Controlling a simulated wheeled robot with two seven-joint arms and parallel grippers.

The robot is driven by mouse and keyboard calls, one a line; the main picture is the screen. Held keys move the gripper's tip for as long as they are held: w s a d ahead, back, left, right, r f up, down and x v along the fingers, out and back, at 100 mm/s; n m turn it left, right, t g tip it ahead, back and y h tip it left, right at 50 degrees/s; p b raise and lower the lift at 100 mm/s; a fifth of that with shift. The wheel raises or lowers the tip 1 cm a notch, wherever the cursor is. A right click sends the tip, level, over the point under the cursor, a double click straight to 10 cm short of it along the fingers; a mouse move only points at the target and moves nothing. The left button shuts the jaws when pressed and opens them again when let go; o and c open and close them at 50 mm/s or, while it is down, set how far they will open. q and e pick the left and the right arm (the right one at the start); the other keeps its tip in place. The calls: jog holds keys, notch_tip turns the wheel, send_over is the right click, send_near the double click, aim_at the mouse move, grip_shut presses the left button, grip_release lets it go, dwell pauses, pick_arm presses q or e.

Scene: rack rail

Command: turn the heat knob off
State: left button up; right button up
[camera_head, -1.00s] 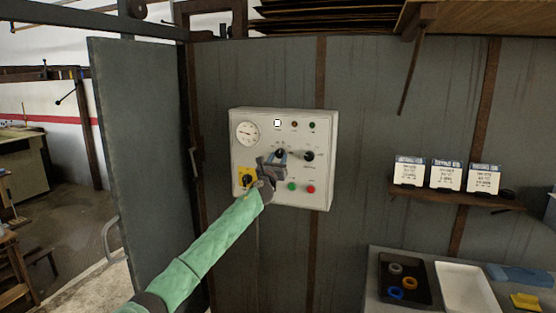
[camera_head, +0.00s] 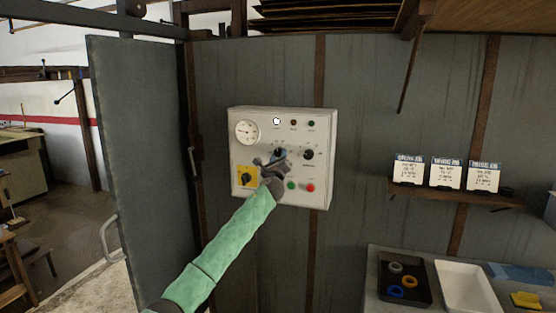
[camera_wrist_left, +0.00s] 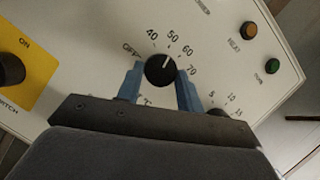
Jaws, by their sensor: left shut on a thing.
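The heat knob (camera_wrist_left: 160,70) is black and round, with a dial marked OFF, 40, 50, 60 and 70. Its white pointer line points up, close to the 50 mark. My left gripper (camera_wrist_left: 160,82) has its blue fingers on either side of the knob and is shut on it. In the head view my left gripper (camera_head: 276,156) is at the middle of the white control panel (camera_head: 322,135) and largely hides the knob. My right gripper is not in view.
Close by on the panel are another black knob (camera_head: 309,154), a yellow switch plate (camera_head: 247,177), a green button (camera_head: 291,186), a red button (camera_head: 311,188) and a gauge (camera_head: 247,132). A shelf with cards (camera_head: 446,174) is at the right.

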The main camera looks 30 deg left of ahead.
pick_arm(q)
jog(key=n+g+y, duration=0.1)
jog(key=n, duration=0.2)
jog(key=shift+d+r+n, duration=0.1)
jog(key=shift+d+n, duration=0.05)
jog(key=shift+n, duration=0.25)
jog(key=n+g, duration=0.1)
jog(key=n, duration=0.2)
jog(key=shift+r+g+y, duration=0.15)
jog(key=shift+g+y, duration=0.25)
jog(key=n+g, duration=0.1)
jog(key=n, duration=0.2)
jog(key=shift+d+r, duration=0.1)
jog(key=shift+r+n+g, duration=0.1)
jog(key=shift+n+g, duration=0.4)
jog(key=shift+n, duration=0.5)
jog(key=n, duration=0.1)
jog(key=n+g+h, duration=0.1)
jog(key=n, duration=0.3)
jog(key=shift+r, duration=0.25)
jog(key=shift+n+g+h, duration=0.3)
jog(key=shift+n+h, duration=0.2)
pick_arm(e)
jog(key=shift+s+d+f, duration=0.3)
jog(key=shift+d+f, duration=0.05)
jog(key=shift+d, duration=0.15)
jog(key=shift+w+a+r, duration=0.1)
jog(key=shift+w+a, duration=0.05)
